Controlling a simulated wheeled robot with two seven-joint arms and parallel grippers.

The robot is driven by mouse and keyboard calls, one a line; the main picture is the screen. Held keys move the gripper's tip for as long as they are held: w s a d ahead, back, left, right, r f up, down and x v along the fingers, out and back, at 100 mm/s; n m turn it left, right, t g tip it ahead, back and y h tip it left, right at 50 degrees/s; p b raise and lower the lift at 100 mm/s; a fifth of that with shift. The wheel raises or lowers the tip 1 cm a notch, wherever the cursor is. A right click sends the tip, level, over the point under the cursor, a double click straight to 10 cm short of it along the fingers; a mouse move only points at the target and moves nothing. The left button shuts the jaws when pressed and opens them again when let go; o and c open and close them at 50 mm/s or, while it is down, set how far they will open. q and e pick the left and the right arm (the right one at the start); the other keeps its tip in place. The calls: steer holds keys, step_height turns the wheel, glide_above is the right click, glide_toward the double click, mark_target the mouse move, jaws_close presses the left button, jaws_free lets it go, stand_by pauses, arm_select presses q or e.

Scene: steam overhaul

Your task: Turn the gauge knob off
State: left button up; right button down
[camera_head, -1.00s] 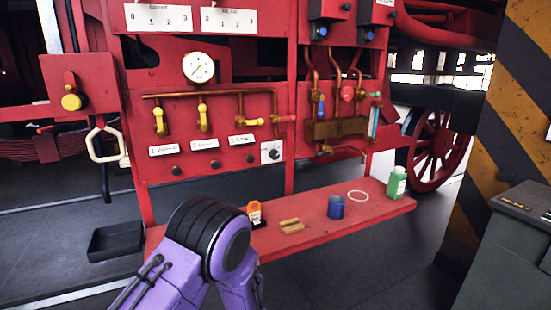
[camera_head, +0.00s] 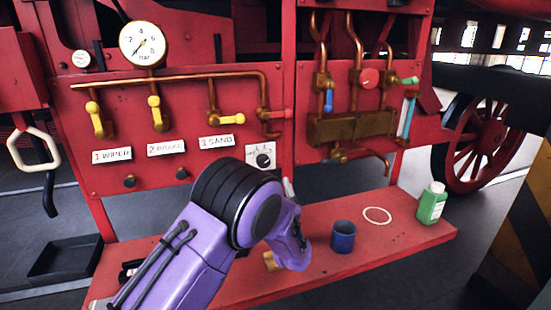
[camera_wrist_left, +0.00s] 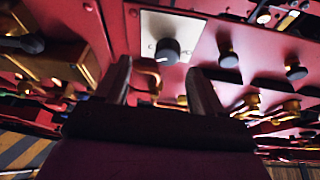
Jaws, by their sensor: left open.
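The gauge knob (camera_head: 264,160) is a small black dial on a white square plate at the lower right of the red valve panel. It also shows in the left wrist view (camera_wrist_left: 168,52), upper middle, with a short white mark on its rim. My left gripper (camera_wrist_left: 160,74) is open and empty. Its two dark fingers point toward the plate, with the knob beyond and between the tips, apart from them. In the head view only a grey piece of the left gripper (camera_head: 289,189) shows beside my purple wrist, just below the plate. My right gripper is not in view.
A round pressure gauge (camera_head: 143,45) and yellow valve handles (camera_head: 231,119) are on the panel. Below, a red shelf (camera_head: 400,233) holds a blue cup (camera_head: 343,237), a pale ring (camera_head: 377,216) and a green bottle (camera_head: 431,203). A black tray (camera_head: 65,258) lies on the floor.

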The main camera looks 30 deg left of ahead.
mark_target(264, 163)
arm_select(q)
steer(key=a+r+p, duration=0.1)
steer(key=a+r, duration=0.1)
steer(key=w+a+r+p, duration=0.1)
steer(key=a+r, duration=0.1)
steer(key=w+a, duration=0.1)
steer(key=w, duration=0.1)
steer(key=w+a, duration=0.1)
steer(key=w, duration=0.1)
steer(key=shift+a+p, duration=0.35)
steer(key=shift+p, duration=0.05)
steer(key=shift+s+r, duration=0.25)
steer(key=shift+s, duration=0.1)
steer(key=shift+c, duration=1.2)
steer(key=shift+d, duration=0.1)
steer(key=c, duration=0.8)
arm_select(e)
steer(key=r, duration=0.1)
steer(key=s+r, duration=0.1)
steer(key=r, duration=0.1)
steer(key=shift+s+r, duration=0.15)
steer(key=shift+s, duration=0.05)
